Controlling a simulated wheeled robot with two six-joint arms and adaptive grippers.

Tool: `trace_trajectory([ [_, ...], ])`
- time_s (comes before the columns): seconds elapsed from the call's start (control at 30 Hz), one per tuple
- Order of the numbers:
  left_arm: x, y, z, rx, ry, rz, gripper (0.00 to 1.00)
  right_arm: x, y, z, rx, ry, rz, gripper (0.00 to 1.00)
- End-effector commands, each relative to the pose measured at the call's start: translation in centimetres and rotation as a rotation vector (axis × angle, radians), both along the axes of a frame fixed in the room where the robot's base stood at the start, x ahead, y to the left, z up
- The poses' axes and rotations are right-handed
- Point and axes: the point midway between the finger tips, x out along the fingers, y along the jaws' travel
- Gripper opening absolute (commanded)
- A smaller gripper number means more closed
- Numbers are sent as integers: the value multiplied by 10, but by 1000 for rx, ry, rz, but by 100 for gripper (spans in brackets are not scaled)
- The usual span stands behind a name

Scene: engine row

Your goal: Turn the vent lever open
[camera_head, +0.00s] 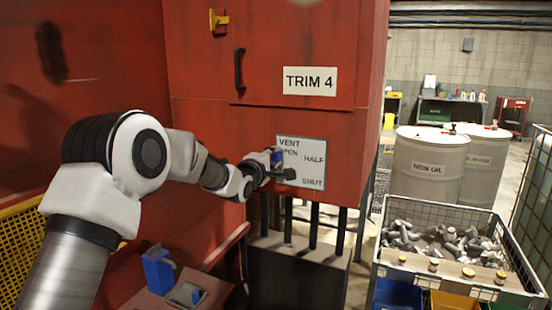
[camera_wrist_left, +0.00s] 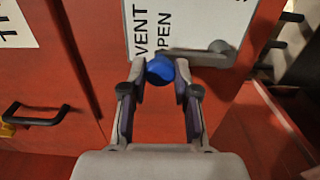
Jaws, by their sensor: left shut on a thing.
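The vent lever has a blue knob (camera_wrist_left: 160,69) and a grey arm that runs to a round pivot (camera_wrist_left: 219,47). The lever is mounted on a white plate (camera_head: 313,150) marked VENT, OPEN, HALF and SHUT on the red cabinet. The knob end is beside the word OPEN, with the arm slanting up and left from the pivot in the head view. My left gripper (camera_head: 271,163) is shut on the blue knob, one finger on each side in the wrist view. My right gripper is out of view.
A red cabinet door marked TRIM 4 (camera_head: 309,81) has a black handle (camera_head: 239,72) above the plate. Dark pipes (camera_head: 314,226) stand below. A wire crate of metal parts (camera_head: 455,276) and white drums (camera_head: 427,168) stand right. A blue box (camera_head: 158,270) sits low at left.

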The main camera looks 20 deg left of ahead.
Motion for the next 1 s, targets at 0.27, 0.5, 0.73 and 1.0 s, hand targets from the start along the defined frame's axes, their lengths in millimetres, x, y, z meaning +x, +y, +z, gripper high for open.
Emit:
trace_trajectory([
  [0.27,0,1,1,-12,-2,1,0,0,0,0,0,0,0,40],
  [0.5,0,1,0,-11,-1,1,54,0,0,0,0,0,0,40],
  [0.73,0,1,0,-10,0,1,54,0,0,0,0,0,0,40],
  [1.0,-25,3,0,-12,2,1,54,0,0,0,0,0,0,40],
])
